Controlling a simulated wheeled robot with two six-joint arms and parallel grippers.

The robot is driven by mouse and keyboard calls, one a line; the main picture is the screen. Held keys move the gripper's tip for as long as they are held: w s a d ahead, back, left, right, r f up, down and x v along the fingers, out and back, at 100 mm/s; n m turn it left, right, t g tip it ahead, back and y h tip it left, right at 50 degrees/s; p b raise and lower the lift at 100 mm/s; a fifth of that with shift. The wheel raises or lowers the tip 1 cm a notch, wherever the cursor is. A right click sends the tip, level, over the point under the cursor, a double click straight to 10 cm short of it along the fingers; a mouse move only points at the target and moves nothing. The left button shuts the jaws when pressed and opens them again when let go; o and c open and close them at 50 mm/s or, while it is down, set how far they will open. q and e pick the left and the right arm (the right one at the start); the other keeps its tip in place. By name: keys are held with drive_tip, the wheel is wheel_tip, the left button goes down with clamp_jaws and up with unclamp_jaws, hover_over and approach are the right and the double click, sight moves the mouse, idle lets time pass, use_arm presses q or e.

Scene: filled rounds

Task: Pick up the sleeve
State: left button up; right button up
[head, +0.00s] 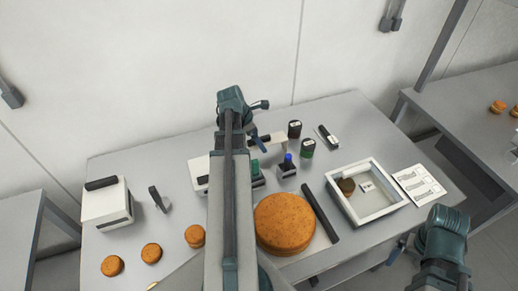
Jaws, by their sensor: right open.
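Nothing in the head view can be told for certain as the sleeve. A long dark bar (320,213) lies on a pale board beside a large orange-brown round (285,222). My left arm reaches up the middle and hides part of the table. Its gripper (261,123) is over the back of the table, small and partly hidden, and its jaw state is unclear. My right gripper (396,250) is open near the table's front right edge, below a white-rimmed tray (339,200), with nothing seen in it.
Small orange rounds (151,253) lie at the front left, near a white box (106,205) with a dark top. Dark cylinders (306,148) and a blue-topped stamp (288,166) stand behind the large round. A white printed sheet (418,185) lies right of the tray. The back left table is clear.

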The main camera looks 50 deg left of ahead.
use_arm(q)
drive_tip(key=b+x, duration=0.5)
drive_tip(key=shift+a+f, duration=0.15)
drive_tip(key=shift+a, duration=0.15)
drive_tip(key=c, duration=1.4)
